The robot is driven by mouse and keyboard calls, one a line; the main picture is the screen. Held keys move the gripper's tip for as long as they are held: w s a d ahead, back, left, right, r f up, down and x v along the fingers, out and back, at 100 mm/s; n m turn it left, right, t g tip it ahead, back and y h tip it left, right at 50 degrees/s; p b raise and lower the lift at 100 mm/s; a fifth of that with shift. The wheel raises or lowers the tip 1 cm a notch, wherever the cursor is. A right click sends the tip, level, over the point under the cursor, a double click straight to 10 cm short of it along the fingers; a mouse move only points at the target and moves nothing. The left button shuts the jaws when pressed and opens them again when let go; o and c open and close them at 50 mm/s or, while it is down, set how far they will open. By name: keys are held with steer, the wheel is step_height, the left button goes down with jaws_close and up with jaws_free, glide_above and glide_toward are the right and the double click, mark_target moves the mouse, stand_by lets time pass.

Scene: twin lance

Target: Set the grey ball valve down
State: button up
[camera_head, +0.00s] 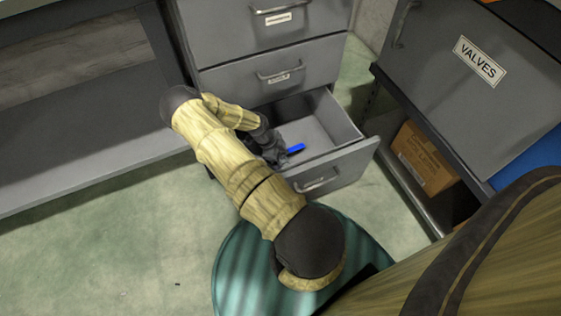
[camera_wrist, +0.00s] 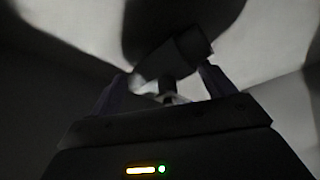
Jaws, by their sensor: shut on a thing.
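My gripper (camera_head: 275,152) is inside the open bottom drawer (camera_head: 351,151) of the grey cabinet. It is shut on the grey ball valve. In the wrist view the valve's dark grey body (camera_wrist: 172,58) shows between the fingers of my gripper (camera_wrist: 165,85), dim and tilted. In the head view only a blue bar (camera_head: 296,149), apparently the valve's handle, shows beside my gripper; the rest is hidden by it. I cannot tell whether the valve touches the drawer floor.
Two shut drawers (camera_head: 275,75) are above the open one. To the right stand a grey cabinet labelled VALVES (camera_head: 478,62) and a cardboard box (camera_head: 423,158) on a low shelf. A grey shelf unit (camera_head: 85,150) is at left. The drawer's right part is bare.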

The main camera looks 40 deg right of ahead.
steer(key=shift+f, duration=0.35)
steer(key=shift+f, duration=0.15)
steer(key=o, duration=1.1)
steer(key=shift+o, duration=0.2)
steer(key=p+v, duration=0.3)
steer(key=v, duration=0.3)
steer(key=shift+r+p, duration=0.35)
steer(key=shift+w+a+r, duration=0.2)
steer(key=shift+w+r, duration=0.05)
steer(key=shift+r, duration=0.2)
